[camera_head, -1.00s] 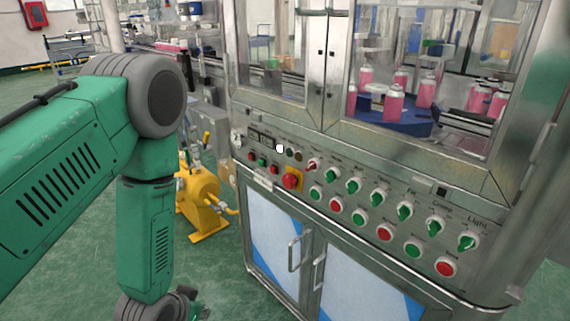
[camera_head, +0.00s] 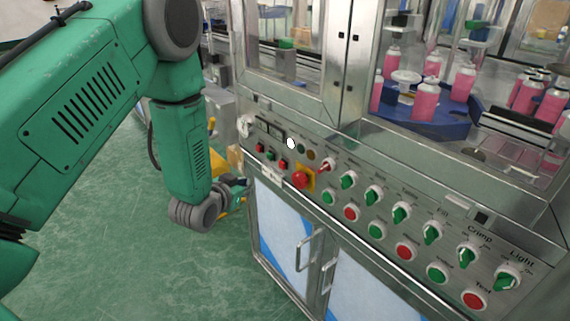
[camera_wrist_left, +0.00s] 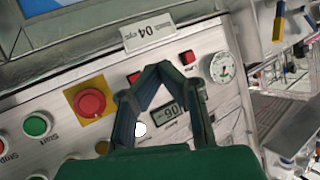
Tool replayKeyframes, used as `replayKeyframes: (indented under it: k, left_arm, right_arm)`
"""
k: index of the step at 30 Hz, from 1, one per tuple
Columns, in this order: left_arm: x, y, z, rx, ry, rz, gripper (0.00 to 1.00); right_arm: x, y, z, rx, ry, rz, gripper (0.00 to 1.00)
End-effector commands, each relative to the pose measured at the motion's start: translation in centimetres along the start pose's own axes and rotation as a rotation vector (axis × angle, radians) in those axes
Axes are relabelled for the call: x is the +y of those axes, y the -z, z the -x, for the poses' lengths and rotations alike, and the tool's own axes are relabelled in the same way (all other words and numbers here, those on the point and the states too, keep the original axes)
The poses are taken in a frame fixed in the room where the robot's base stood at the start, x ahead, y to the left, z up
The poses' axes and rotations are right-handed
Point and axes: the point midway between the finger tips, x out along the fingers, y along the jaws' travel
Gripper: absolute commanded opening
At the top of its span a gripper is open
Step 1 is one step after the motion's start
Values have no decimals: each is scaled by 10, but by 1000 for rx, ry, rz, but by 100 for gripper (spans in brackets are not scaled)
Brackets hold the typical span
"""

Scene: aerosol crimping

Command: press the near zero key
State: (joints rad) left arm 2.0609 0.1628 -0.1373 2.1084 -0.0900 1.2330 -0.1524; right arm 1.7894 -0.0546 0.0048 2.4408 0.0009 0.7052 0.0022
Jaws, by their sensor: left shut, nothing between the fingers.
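The control panel holds a row of small keys under two displays: a red key (camera_head: 260,148), a green key (camera_head: 271,155) and another red key (camera_head: 283,163). I cannot read which is the near zero key. The red keys also show in the left wrist view, one right of my fingertips (camera_wrist_left: 188,57) and one just left (camera_wrist_left: 133,77). My left gripper (camera_head: 240,183) is shut and empty, below and left of these keys in the head view. In the left wrist view its fingertips (camera_wrist_left: 160,67) overlap the key row and hide the green key. Contact cannot be told.
A red emergency knob on a yellow plate (camera_head: 303,180) sits right of the keys. Several green and red buttons and switches follow further right. A round gauge (camera_wrist_left: 222,67) is beside the keys. Glass cabinet above holds pink cans (camera_head: 426,100). Open green floor lies left.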

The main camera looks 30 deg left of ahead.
Motion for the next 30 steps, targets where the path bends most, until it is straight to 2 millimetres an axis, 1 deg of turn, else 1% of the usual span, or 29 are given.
replayKeyframes:
  k: [7,11,14,24,30]
  left_arm:
    - [-1,-1,-2,-2,-1,2,0]
    - [2,1,-7,-1,-2,2,0]
    - [6,5,-15,0,-2,2,0]
    - [27,26,-53,0,-2,1,0]
    - [34,33,-66,-1,-2,2,0]
  right_arm:
    - [0,0,0,0,0,0,0]
    - [0,0,-2,0,0,0,0]
    - [0,0,-5,0,0,0,0]
    - [0,-1,-19,0,0,0,0]
    - [0,-1,-20,0,0,0,0]
